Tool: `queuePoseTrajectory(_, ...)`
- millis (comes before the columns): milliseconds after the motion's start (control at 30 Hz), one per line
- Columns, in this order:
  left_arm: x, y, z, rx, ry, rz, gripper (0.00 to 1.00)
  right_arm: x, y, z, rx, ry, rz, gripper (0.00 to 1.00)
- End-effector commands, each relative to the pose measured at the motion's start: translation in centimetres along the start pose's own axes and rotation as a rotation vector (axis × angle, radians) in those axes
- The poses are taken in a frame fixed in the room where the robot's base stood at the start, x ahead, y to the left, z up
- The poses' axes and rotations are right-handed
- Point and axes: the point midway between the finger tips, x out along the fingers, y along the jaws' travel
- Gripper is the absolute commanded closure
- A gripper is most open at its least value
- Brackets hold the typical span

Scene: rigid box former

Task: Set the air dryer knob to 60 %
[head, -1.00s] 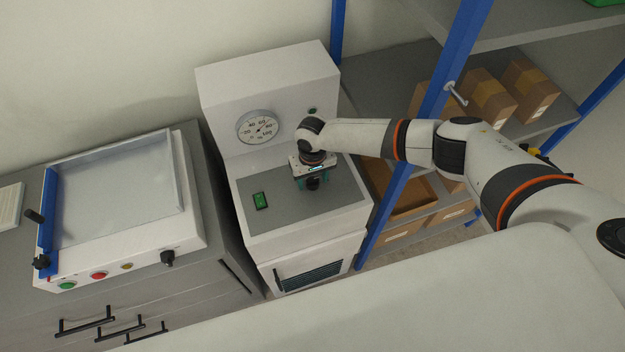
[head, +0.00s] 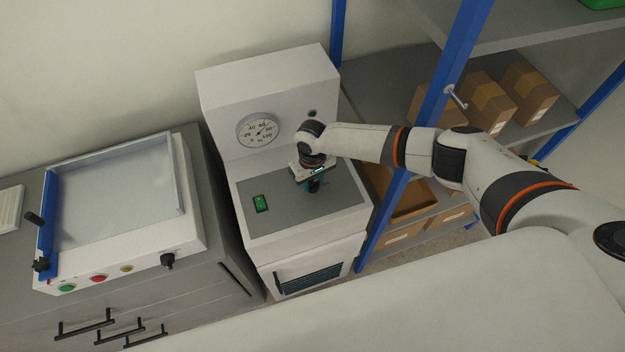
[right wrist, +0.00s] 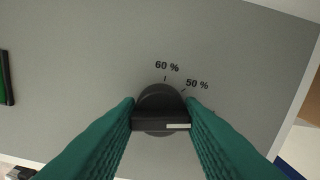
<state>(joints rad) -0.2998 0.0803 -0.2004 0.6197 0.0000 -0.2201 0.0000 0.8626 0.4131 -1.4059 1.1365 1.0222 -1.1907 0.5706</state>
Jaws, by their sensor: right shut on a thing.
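The air dryer (head: 222,92) is a white cabinet with a grey top panel. Its black round knob (right wrist: 160,97) has a raised grip bar with a white line on the bar's right half. In the right wrist view this line points right, below the 50 % mark (right wrist: 196,84). The 60 % mark (right wrist: 167,66) is above the knob. My left gripper is not in view.
A round gauge (head: 259,131) is on the dryer's upright back part. A green switch (head: 261,203) is on the panel left of my right gripper. A blue shelf post (head: 449,85) stands close behind my right arm. A white machine with a tray (head: 115,205) stands at left.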

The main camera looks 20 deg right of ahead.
Motion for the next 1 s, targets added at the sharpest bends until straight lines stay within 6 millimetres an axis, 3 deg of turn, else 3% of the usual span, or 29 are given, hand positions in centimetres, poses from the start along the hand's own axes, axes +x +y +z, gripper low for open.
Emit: queuePoseTrajectory(1000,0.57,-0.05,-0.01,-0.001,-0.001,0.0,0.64,0.11,0.03,-0.04,-0.953,0.0,0.0,0.89)
